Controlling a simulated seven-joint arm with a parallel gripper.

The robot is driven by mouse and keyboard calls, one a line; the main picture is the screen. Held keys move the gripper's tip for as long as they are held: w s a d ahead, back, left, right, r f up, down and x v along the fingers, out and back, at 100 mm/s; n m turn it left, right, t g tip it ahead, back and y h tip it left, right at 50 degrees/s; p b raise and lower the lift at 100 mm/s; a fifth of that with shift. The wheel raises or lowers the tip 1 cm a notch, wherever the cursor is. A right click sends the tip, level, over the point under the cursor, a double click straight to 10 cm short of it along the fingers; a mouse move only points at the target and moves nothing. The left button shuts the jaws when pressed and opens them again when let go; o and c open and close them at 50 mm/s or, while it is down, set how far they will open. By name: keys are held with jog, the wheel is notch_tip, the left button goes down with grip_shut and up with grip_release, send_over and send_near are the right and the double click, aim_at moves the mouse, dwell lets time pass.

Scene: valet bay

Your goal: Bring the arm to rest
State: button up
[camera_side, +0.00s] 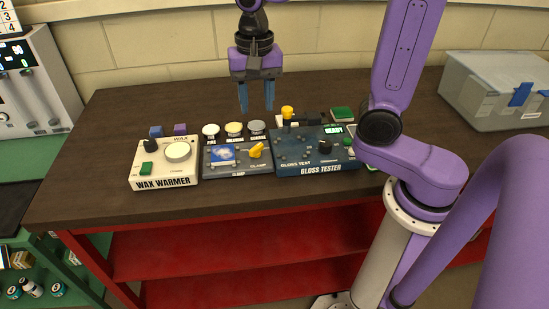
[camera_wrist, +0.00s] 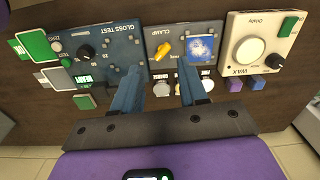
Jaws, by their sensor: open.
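My gripper (camera_side: 256,97) hangs upright above the dark workbench (camera_side: 105,122), pointing down. Its two blue fingers are apart with nothing between them. In the wrist view the fingers (camera_wrist: 163,92) also stand open and empty, with the clamp unit (camera_wrist: 182,42) beyond them. In the side view the gripper is above and behind the clamp unit (camera_side: 237,171), clear of it. The clamp unit holds a blue and white piece (camera_side: 223,155) beside its yellow lever (camera_side: 257,150).
The wax warmer (camera_side: 164,178) stands left and the gloss tester (camera_side: 313,162) right, its display lit. Several round pads (camera_side: 234,129) and small blue and purple blocks (camera_side: 180,129) sit behind. A clear bin (camera_side: 490,95) is at right. The bench's left end is bare.

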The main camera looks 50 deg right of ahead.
jog(key=s+d+f+n, duration=0.1)
jog(key=s+f+n, duration=0.1)
jog(key=s+n, duration=0.8)
jog(key=s+d+f+n, duration=0.2)
jog(key=s+n, duration=0.8)
jog(key=shift+d+f+n, duration=0.15)
jog(key=shift+f+n, duration=0.15)
jog(key=shift+f, duration=0.05)
